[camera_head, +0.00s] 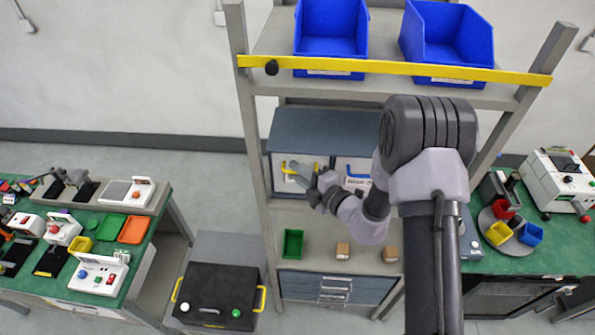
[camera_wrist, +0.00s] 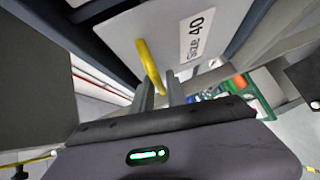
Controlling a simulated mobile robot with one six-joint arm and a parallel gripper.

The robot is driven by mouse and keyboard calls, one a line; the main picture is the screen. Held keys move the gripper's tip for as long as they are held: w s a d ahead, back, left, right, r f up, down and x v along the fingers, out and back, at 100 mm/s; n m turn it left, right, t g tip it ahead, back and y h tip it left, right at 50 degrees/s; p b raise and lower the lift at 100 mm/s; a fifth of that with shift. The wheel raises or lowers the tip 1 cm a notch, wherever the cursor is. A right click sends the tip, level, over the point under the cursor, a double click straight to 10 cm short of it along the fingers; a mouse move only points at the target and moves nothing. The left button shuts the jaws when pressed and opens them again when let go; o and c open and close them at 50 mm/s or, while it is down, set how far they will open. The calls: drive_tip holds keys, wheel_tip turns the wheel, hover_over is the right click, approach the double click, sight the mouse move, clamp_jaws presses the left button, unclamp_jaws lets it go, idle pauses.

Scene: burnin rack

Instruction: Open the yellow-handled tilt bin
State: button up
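The tilt bin (camera_head: 279,180) with the yellow handle (camera_head: 287,170) is the left one in a blue-grey cabinet (camera_head: 325,125) on the rack. Its pale front looks closed. In the wrist view, the bin front (camera_wrist: 180,22) carries a "size 40" label, and the yellow handle (camera_wrist: 149,62) stands out from it. My gripper (camera_head: 295,174) is at the handle and hides part of it. In the wrist view, the fingers of my gripper (camera_wrist: 160,90) are apart, with the handle's near end at the gap between them. I cannot tell whether they touch it.
A blue-handled bin (camera_head: 355,183) sits to the right. Below are a green tray (camera_head: 293,243) and small brown boxes (camera_head: 342,251). Green-topped benches stand at both sides.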

clamp_jaws()
idle(1.1)
